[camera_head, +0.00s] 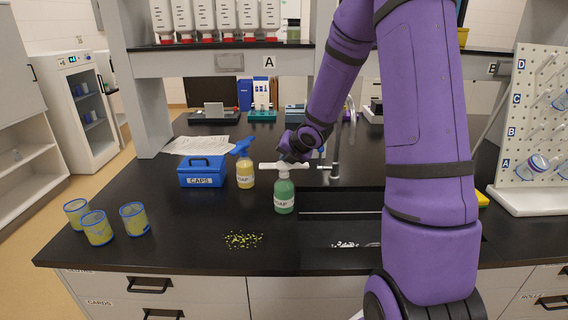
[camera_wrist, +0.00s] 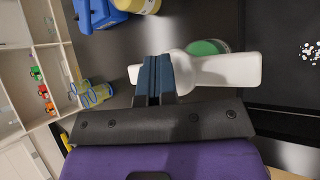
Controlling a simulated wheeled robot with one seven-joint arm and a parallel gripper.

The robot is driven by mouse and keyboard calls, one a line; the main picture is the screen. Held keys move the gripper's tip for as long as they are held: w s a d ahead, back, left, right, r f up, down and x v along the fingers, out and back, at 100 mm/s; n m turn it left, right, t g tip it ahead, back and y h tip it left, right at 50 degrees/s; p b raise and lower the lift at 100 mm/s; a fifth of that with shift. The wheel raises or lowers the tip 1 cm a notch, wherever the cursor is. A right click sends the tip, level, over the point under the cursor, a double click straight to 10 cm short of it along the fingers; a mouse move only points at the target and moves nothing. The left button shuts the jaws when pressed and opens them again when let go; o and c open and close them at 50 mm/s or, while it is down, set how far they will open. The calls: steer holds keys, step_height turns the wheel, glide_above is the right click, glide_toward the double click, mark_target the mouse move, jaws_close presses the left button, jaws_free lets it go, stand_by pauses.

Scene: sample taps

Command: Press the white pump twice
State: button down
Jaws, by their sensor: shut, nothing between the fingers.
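The white pump (camera_head: 284,167) sits on top of a green soap bottle (camera_head: 284,196) on the black counter, left of the sink. In the wrist view the white pump head (camera_wrist: 225,70) lies crosswise right at the fingertips, with the green bottle (camera_wrist: 205,47) partly hidden beneath it. My gripper (camera_head: 292,157) is shut with nothing between its fingers, pointing down onto the pump head. In the wrist view the closed fingers (camera_wrist: 155,75) overlap the pump head; whether they touch it is hard to tell.
A yellow soap bottle with a blue pump (camera_head: 245,172) and a blue CAPS box (camera_head: 202,172) stand to the left. Several blue-rimmed cups (camera_head: 97,227) are at the far left. Yellow bits (camera_head: 243,239) lie in front. The sink (camera_head: 340,232) and faucet (camera_head: 337,150) are to the right.

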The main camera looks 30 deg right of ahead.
mark_target(286, 163)
steer(key=shift+f, duration=0.45)
stand_by(0.4)
steer(key=shift+r, duration=1.25)
steer(key=shift+r, duration=0.1)
steer(key=shift+r, duration=2.4)
